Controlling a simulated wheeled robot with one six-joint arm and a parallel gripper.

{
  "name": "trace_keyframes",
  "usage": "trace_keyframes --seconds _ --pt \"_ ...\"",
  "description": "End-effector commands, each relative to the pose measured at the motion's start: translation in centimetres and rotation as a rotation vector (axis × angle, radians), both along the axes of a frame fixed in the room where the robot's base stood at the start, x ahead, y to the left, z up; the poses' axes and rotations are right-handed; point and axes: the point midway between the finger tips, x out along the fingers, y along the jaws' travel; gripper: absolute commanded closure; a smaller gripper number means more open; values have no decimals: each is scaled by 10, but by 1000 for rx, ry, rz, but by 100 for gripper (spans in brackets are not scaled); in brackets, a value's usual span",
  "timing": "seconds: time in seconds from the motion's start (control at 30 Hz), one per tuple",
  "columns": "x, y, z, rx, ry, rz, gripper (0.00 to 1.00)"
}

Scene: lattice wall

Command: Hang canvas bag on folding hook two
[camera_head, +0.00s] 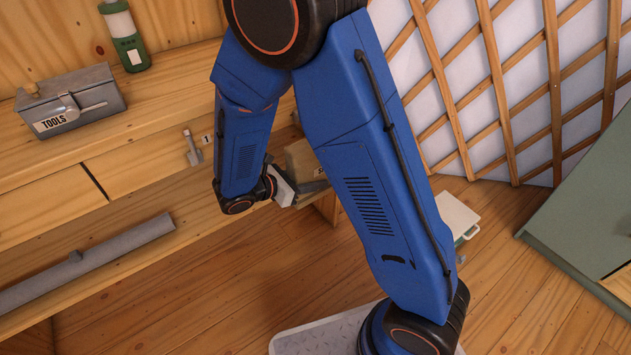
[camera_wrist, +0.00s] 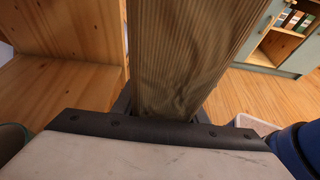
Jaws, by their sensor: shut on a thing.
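My gripper (camera_head: 306,188) is at the end of the blue arm, mostly hidden behind it in the head view. A small grey folding hook (camera_head: 193,148) labelled 1 is on the wooden front left of the arm. Hook two is not visible; my arm covers part of that front.
A grey toolbox (camera_head: 72,100) and a green bottle (camera_head: 126,38) stand on the bench top. A grey bar (camera_head: 90,262) lies on the lower shelf. A lattice wall (camera_head: 500,80) is behind, with a green cabinet (camera_head: 585,200) at right. A pale box (camera_head: 458,216) is on the floor.

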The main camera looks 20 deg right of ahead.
Motion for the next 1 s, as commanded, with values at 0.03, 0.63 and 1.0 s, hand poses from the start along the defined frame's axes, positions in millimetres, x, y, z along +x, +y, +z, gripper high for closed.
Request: trace_keyframes --seconds 0.03,0.63,1.0 --pt "2 1 0 0 0 -1 95" --pt "28 9 -6 -1 1 0 95" --pt "34 11 -11 0 0 0 95"
